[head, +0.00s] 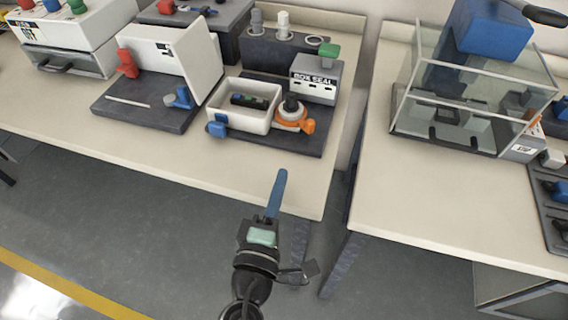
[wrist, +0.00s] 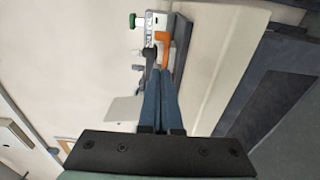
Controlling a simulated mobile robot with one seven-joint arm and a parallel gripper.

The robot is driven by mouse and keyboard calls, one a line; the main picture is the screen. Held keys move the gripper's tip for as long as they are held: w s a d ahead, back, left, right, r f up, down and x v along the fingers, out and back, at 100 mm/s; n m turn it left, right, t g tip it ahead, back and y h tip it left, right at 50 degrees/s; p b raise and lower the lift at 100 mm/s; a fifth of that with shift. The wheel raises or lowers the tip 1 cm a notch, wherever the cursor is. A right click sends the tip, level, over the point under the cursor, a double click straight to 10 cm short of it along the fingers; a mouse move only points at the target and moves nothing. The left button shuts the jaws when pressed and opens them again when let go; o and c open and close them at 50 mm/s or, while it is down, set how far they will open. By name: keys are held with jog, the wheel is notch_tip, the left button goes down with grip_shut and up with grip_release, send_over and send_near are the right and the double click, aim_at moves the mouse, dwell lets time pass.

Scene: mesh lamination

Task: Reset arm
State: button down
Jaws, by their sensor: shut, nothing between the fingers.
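In the wrist view the blue fingers (wrist: 160,95) lie side by side, pointing at the box-seal station. My gripper is apart from everything on the tables.
The left table (head: 150,165) carries a white tray (head: 226,97), a box-seal unit (head: 316,80), an orange-based knob (head: 291,117) and a white panel on a dark base. The right table (head: 420,200) holds a clear-walled enclosure (head: 445,140). A gap separates the tables.

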jog(key=w+d+r+m+t, duration=0.15)
jog(key=r+m, duration=0.45)
jog(key=r, duration=0.9)
jog(key=w+d+r+m+t, duration=0.1)
jog(key=w+r+m+t, duration=0.35)
jog(key=r, duration=1.05)
jog(key=s+a+r+m+t+y, duration=0.1)
jog(key=s+r+m+y, duration=0.1)
jog(key=s+r, duration=0.35)
jog(key=s+a+r+m+t+y+p, duration=0.1)
jog(key=s+r+t, duration=0.15)
jog(key=r, duration=0.65)
jog(key=s+a+r+m+t+y, duration=0.1)
jog(key=s+r+m+y, duration=0.1)
jog(key=s+r, duration=0.4)
notch_tip(320, 180, up, 17)
jog(key=w+p, duration=0.1)
jog(key=p, duration=1.6)
jog(key=shift+w+d+r+p, duration=0.2)
jog(key=shift+w+p, duration=0.1)
jog(key=shift+w, duration=0.1)
jog(key=shift+n+g, duration=0.25)
